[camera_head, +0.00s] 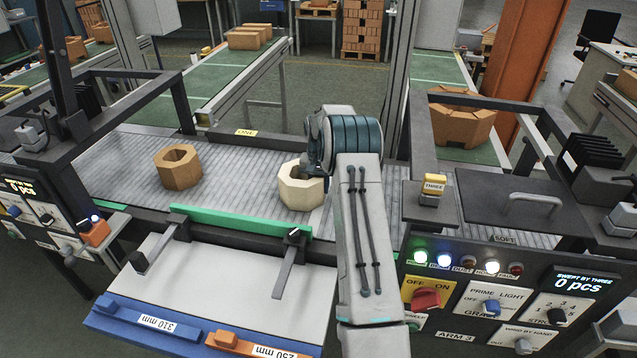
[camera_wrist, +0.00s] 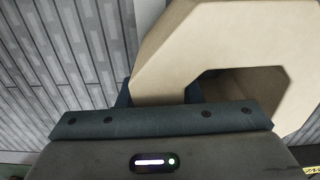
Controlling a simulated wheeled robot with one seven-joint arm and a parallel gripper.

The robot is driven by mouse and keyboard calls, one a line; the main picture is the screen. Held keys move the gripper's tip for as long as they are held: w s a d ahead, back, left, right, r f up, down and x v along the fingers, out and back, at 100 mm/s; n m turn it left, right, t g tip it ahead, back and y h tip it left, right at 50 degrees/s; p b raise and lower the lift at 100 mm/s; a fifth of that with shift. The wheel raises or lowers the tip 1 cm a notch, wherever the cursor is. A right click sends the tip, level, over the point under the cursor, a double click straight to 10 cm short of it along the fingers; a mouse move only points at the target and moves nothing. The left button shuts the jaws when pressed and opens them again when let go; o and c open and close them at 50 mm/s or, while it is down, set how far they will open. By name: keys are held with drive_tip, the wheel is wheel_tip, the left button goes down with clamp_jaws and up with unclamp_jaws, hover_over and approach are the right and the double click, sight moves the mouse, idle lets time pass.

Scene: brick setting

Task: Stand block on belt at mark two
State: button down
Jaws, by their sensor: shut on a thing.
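A cream, hollow, eight-sided block (camera_head: 301,187) is at the middle of the grey slatted belt (camera_head: 235,180), just left of my arm. In the wrist view the cream block (camera_wrist: 215,45) fills the upper right, its hole partly visible. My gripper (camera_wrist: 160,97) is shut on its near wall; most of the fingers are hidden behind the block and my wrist. It looks upright, on or just above the belt; I cannot tell if it touches. A brown hollow block (camera_head: 179,168) stands on the belt farther left. Labels read ONE (camera_head: 246,132) and THREE (camera_head: 434,184); no label for two is readable.
A green strip (camera_head: 240,222) and a white tray (camera_head: 220,275) lie along the belt's near side. Black frames (camera_head: 120,75) rise at left and right. A control panel (camera_head: 490,300) stands at right. The belt between the two blocks is clear.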

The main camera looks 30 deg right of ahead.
drive_tip(key=c, duration=1)
unclamp_jaws()
drive_tip(key=shift+f, duration=0.1)
wheel_tip(320, 180, up, 12)
drive_tip(key=shift+b, duration=0.85)
drive_tip(key=s+a+r+n+t, duration=0.2)
drive_tip(key=s+a+r+n, duration=0.2)
drive_tip(key=s+a+r, duration=1.05)
drive_tip(key=s+a+f+n, duration=0.1)
drive_tip(key=s+a+f, duration=0.1)
drive_tip(key=s, duration=0.6)
drive_tip(key=s+a+f+n+t, duration=0.1)
drive_tip(key=s+a+f, duration=0.1)
drive_tip(key=s, duration=0.6)
drive_tip(key=s+a+f+n, duration=0.1)
drive_tip(key=s+a+f, duration=0.1)
drive_tip(key=s, duration=0.6)
drive_tip(key=shift+s+a+f, duration=0.1)
drive_tip(key=shift+s+a, duration=0.05)
drive_tip(key=shift+a, duration=0.45)
